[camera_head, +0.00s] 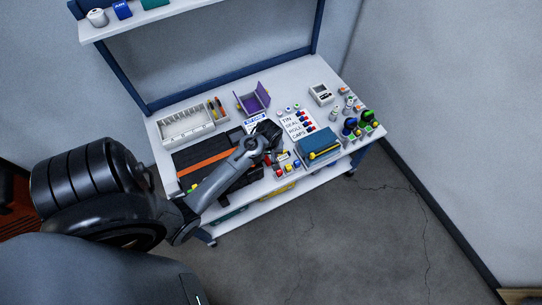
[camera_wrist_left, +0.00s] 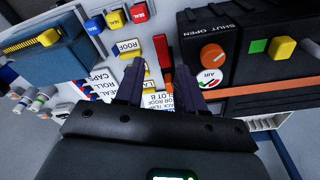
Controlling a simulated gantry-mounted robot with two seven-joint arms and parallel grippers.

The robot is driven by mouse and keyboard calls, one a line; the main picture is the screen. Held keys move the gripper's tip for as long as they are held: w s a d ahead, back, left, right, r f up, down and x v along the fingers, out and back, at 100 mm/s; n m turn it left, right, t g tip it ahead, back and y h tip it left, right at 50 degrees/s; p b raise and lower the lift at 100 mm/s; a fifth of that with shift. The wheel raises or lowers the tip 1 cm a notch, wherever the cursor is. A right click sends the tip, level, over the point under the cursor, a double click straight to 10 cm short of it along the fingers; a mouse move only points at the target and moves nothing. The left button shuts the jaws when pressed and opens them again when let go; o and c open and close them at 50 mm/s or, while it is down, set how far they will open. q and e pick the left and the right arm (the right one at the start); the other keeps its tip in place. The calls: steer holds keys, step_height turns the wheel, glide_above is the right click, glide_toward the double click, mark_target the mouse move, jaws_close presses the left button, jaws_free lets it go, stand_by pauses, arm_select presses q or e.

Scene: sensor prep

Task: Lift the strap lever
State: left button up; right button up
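A red lever-like piece (camera_wrist_left: 166,56) stands beside the black case in the left wrist view, ahead of my fingertips; I cannot tell for sure that it is the strap lever. The black case (camera_wrist_left: 210,25) carries an orange strap-like strip (camera_wrist_left: 265,90), an orange knob marked SHUT and OPEN, and a small AIR gauge. The case also shows in the head view (camera_head: 182,160), partly covered by my arm. My left gripper (camera_wrist_left: 161,88) is open, its two dark fingers apart with nothing seen between them. In the head view it (camera_head: 268,131) is over the bench middle. My right gripper is out of view.
A blue box with a yellow piece (camera_head: 318,143) stands at right. A white divided tray (camera_head: 186,124) and a purple holder (camera_head: 252,100) stand at the back of the bench.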

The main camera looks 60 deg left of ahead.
mark_target(269, 163)
arm_select(q)
steer(key=a+f+n, duration=0.1)
steer(key=f, duration=0.2)
steer(key=f+n+h, duration=0.1)
steer(key=f+n, duration=0.1)
steer(key=f, duration=0.2)
steer(key=w+a+f+n+b, duration=0.1)
steer(key=f, duration=0.3)
steer(key=shift+a+f+n+g, duration=0.25)
steer(key=shift+a+n+g, duration=0.05)
steer(key=shift+n+g, duration=0.1)
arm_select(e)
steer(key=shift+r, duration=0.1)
